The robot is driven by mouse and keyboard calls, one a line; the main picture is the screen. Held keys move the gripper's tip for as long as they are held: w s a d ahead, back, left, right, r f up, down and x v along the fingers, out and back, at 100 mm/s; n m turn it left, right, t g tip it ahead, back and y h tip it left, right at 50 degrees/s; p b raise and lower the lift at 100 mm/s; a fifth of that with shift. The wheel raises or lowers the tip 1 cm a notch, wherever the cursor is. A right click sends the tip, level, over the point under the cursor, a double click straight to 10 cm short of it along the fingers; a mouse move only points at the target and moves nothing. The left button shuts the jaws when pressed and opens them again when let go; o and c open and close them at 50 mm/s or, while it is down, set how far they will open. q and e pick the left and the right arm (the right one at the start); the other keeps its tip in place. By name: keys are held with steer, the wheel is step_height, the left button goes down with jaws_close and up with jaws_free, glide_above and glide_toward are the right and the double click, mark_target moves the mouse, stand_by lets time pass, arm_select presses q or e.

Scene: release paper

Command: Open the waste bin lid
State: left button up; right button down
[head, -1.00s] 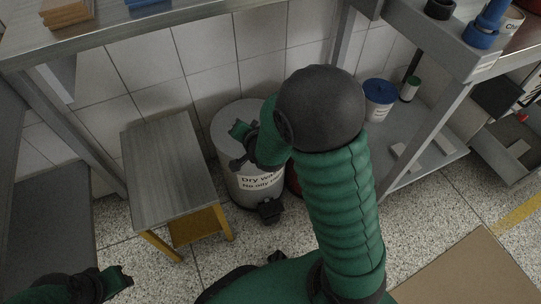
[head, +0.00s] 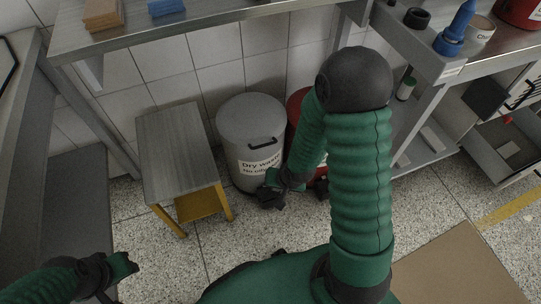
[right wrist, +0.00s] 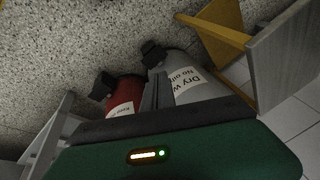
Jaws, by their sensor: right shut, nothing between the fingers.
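The grey waste bin (head: 240,160) labelled "Dry waste" stands on the floor against the tiled wall. Its round grey lid (head: 248,112) lies flat and shut on top, with a black handle at the front. A black pedal (head: 270,200) juts out at the bin's foot. My right gripper (head: 272,181) is shut and empty, low in front of the bin, just above the pedal in the picture; I cannot tell whether it touches. In the right wrist view the bin (right wrist: 205,92) and pedal (right wrist: 153,52) show beyond the fingers. My left gripper (head: 128,265) is at the lower left, away from the bin.
A red bin (head: 297,103) stands close to the right, partly hidden by my right arm; its pedal (right wrist: 103,85) shows in the right wrist view. A small table (head: 175,145) with yellow legs stands to the left. Shelving is above and right.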

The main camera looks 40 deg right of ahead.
step_height(320, 180, down, 5)
steer(key=s+a+m+t+y+p, duration=0.15)
steer(key=m+t+p, duration=0.25)
steer(key=m, duration=1)
step_height(320, 180, up, 5)
steer(key=w+d+m+t+h+p, duration=0.25)
steer(key=m+t+h, duration=0.25)
steer(key=m, duration=1.1)
steer(key=w+d+b, duration=0.3)
steer(key=w+b, duration=0.1)
steer(key=w, duration=0.6)
steer(key=shift+w+d+m, duration=0.15)
steer(key=shift+m, duration=0.25)
steer(key=shift+r, duration=0.15)
